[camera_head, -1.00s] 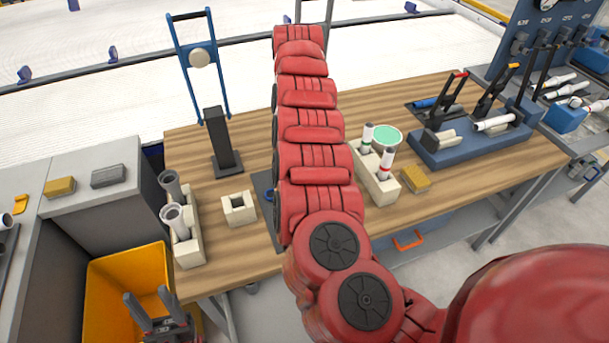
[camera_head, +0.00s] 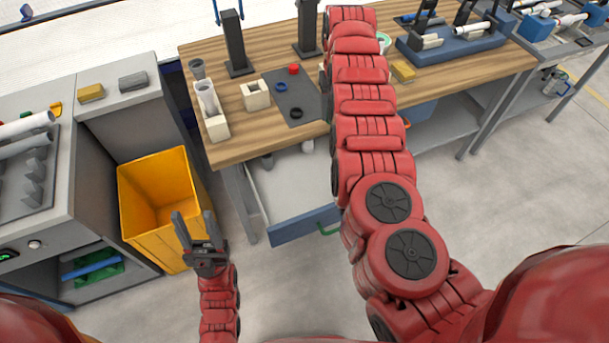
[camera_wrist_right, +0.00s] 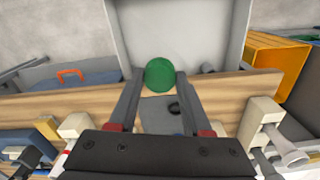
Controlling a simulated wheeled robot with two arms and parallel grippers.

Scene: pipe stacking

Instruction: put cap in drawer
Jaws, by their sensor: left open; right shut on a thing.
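A green cap (camera_wrist_right: 160,73) is held between the fingertips of my right gripper (camera_wrist_right: 160,84), over the table's edge in the right wrist view. The head view does not show this gripper clearly, as my right arm covers that area. An open drawer (camera_head: 285,185) with a blue front (camera_head: 302,222) and green handle (camera_head: 328,229) sticks out below the workbench. Its pale interior (camera_wrist_right: 195,30) lies beyond the cap in the right wrist view. A few small pieces lie inside near the table edge. My left gripper (camera_head: 196,228) is open and empty, beside a yellow bin.
The wooden workbench (camera_head: 215,145) carries a dark mat (camera_head: 300,92) with a red cap (camera_head: 294,69), blue ring (camera_head: 281,87) and black ring (camera_head: 297,113). Cream holders (camera_head: 217,127) stand left. The yellow bin (camera_head: 135,205) stands left of the drawer. Floor in front is clear.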

